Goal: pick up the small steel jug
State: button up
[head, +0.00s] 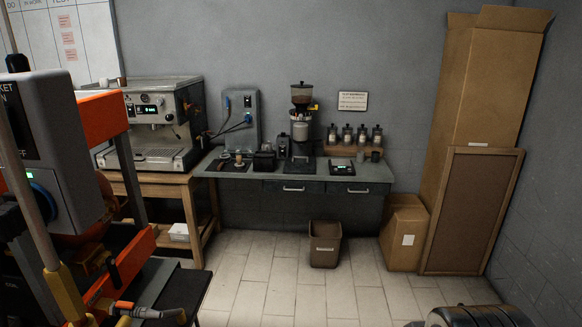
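A small greyish metallic vessel (283,146) stands on the dark counter, left of the coffee grinder. It may be the small steel jug, but it is too small in the head view to be sure. A small dark cup-like vessel (376,156) stands near the counter's right end, beside the scale. My gripper is not in view, so I cannot see its fingers or whether it holds anything.
The counter (340,172) also bears a grinder (301,120), a scale (342,163) and a rack of canisters (352,150). An espresso machine (150,120) stands left. A bin (325,244) and cardboard boxes (404,235) stand on the floor. An orange-framed machine (100,110) blocks the near left. Tiled floor between is clear.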

aim_at(267, 146)
jog(key=i, duration=2.2)
jog(key=u, duration=3)
